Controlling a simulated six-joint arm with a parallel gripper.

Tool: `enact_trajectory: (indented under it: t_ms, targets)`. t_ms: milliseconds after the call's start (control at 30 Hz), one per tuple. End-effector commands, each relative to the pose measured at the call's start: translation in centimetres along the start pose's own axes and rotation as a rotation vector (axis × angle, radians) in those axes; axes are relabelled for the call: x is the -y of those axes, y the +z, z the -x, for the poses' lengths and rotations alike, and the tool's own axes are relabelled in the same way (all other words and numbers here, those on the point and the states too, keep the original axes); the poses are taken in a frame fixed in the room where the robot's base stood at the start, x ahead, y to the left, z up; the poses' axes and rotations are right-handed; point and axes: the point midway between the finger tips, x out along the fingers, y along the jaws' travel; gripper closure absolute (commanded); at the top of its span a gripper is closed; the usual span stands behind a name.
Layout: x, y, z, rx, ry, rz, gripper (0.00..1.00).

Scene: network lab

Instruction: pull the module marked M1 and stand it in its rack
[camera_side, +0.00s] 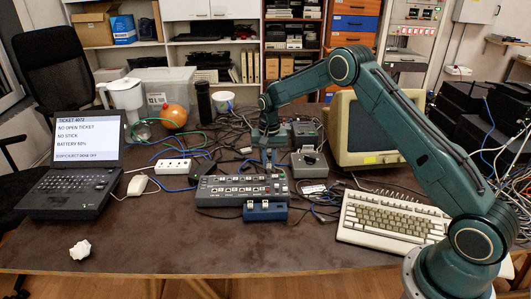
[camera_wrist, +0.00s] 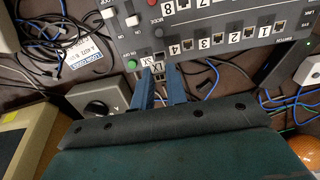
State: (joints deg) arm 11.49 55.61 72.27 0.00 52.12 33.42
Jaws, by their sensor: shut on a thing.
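The dark switch box (camera_side: 213,198) lies mid-table, with numbered ports showing in the wrist view (camera_wrist: 235,20). My gripper (camera_side: 268,160) points down at its back edge. In the wrist view its two blue fingers (camera_wrist: 161,78) are closed on a small module (camera_wrist: 160,66) at the box's edge, beside port 4. White labels sit there, but I cannot read the marking for sure. I cannot tell whether the module is still in its port. A low blue rack (camera_side: 265,214) with two pale pieces at its top stands at the front of the switch box.
A grey box with a dial (camera_side: 309,163) stands right of my gripper, also in the wrist view (camera_wrist: 100,103). Cables tangle behind the switch box. A keyboard (camera_side: 392,218) and monitor stand right, a laptop left. The front table is mostly clear.

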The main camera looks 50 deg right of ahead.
Motion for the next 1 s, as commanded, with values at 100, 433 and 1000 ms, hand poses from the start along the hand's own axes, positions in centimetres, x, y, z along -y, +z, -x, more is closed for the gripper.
enact_trajectory:
  t_ms: [100, 433, 1000]
  targets:
    - [0.0, 0.0, 0.4, -0.001, 0.0, 0.0, 1.0]
    - [0.0, 0.0, 1.3, -0.001, -0.001, 0.0, 1.0]
    - [0.0, 0.0, 2.3, 0.0, 0.0, 0.0, 1.0]
